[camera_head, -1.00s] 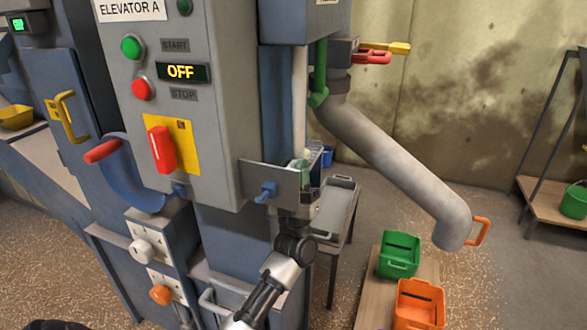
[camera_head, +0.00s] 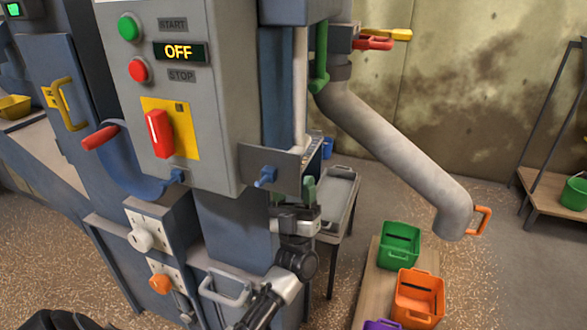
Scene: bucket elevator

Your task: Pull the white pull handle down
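A pale, whitish D-shaped handle (camera_head: 226,290) is on the lower front of the machine, below the blue-grey panel. It looks like the white pull handle. My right gripper (camera_head: 303,195) is up and to the right of it, apart from it, beside the machine's side. A green piece shows at the gripper's tip; I cannot tell whether it is a fingertip or something held. My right forearm passes just right of the handle. My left gripper is not in view; only dark parts show at the bottom left.
A grey side plate with a blue knob (camera_head: 265,177) stands close to my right gripper. A white vertical rod (camera_head: 300,90) and a green handle (camera_head: 321,65) hang above it. A grey cart (camera_head: 342,195) stands behind. Green (camera_head: 399,246) and orange (camera_head: 419,297) bins are at right.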

